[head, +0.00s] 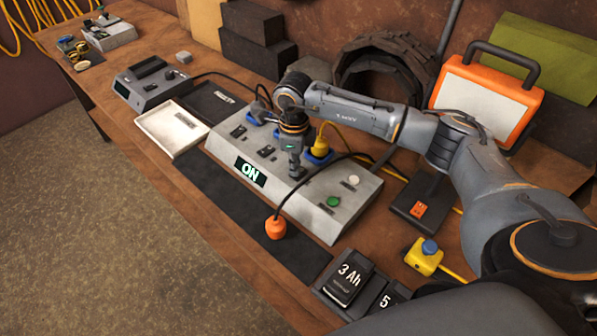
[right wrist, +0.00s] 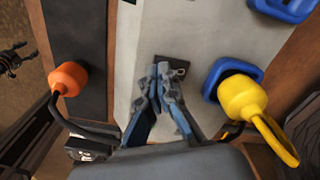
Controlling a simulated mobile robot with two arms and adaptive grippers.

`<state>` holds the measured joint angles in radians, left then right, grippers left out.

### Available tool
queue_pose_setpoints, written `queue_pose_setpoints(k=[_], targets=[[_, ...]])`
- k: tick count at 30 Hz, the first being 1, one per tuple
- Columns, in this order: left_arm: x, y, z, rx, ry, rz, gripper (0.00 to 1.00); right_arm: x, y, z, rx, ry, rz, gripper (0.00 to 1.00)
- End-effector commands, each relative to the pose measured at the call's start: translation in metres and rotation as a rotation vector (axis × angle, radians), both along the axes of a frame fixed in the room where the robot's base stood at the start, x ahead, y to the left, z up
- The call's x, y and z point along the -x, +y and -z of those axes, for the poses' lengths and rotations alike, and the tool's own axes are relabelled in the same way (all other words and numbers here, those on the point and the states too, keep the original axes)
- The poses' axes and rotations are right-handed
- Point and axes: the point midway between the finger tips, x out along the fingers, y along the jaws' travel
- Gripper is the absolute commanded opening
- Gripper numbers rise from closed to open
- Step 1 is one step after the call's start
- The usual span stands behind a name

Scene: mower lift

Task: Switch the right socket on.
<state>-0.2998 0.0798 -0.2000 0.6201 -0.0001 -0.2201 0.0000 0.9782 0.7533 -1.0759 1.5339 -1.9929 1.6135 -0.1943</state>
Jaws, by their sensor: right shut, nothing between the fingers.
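The grey socket box (head: 330,210) stands on the bench with a lit ON display (head: 250,172). Its right socket (head: 318,157), blue, holds a yellow plug (head: 320,141); both show in the right wrist view, the plug (right wrist: 240,97) in the socket (right wrist: 215,82). My right gripper (head: 297,177) points down at the box top, shut and empty. In the right wrist view its fingertips (right wrist: 162,70) are at the right socket's black switch (right wrist: 181,66) and partly cover it. I cannot tell whether they touch it or which way it is set. My left gripper is not in view.
Two other switches (head: 238,131) (head: 265,150) lie farther left on the box. A green button (head: 333,201) and a white button (head: 354,180) are at its right end.

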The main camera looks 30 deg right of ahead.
Motion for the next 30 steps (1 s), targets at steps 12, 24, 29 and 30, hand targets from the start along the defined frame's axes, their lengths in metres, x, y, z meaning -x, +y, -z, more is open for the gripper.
queue_pose_setpoints(k=[12,24,29,30], targets=[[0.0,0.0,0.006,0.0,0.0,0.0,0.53,0.0,0.0,0.007,0.0,0.0,0.0,0.0],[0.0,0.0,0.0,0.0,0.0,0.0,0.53,0.0,0.0,-0.002,0.001,-0.001,0.0,0.0],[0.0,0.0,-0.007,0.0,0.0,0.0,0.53,0.0,0.0,-0.015,0.0,-0.001,0.001,0.0],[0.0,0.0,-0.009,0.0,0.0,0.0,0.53,0.0,0.0,-0.018,0.0,-0.001,0.001,0.0]])
